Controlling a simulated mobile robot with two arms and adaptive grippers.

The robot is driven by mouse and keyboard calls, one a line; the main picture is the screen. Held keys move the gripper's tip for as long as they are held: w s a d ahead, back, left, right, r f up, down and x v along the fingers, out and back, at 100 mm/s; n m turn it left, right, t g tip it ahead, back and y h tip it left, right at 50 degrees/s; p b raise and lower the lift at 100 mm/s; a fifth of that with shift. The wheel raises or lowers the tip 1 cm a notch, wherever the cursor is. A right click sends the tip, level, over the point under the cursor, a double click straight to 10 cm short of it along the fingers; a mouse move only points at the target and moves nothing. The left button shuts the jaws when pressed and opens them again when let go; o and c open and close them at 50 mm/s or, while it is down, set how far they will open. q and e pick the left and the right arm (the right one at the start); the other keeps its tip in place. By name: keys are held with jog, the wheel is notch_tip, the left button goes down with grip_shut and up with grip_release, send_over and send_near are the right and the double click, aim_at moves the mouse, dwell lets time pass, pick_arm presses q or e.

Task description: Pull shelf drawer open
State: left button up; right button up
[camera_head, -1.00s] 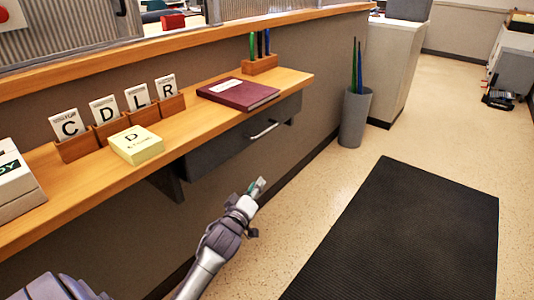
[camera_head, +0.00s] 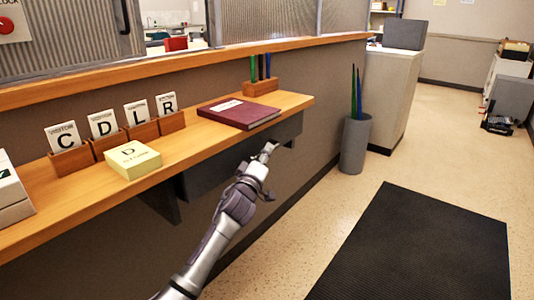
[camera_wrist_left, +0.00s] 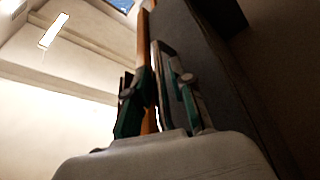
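The dark grey shelf drawer (camera_head: 208,177) hangs under the wooden shelf and looks closed. My left gripper (camera_head: 268,149) is in front of the drawer front and hides its metal handle in the head view. In the left wrist view, the two green-padded fingers of the gripper (camera_wrist_left: 158,108) are apart. The metal handle (camera_wrist_left: 165,58) extends into the gap between them, with the dark drawer front (camera_wrist_left: 207,55) to the right. I cannot tell whether either finger touches the handle. My right gripper is in neither view.
The wooden shelf (camera_head: 85,200) holds a maroon book (camera_head: 238,113), a yellow note block (camera_head: 133,160), letter-card holders (camera_head: 110,139) and a pen holder (camera_head: 261,87). A grey bin (camera_head: 354,145) stands beyond the drawer. A black mat (camera_head: 412,245) lies on the open floor.

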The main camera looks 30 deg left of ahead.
pick_arm(q)
jog(key=shift+w+a+r, duration=0.15)
jog(key=shift+w+a, duration=0.05)
jog(key=shift+w, duration=0.5)
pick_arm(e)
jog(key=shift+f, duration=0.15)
pick_arm(q)
grip_shut()
jog(key=shift+d, duration=0.1)
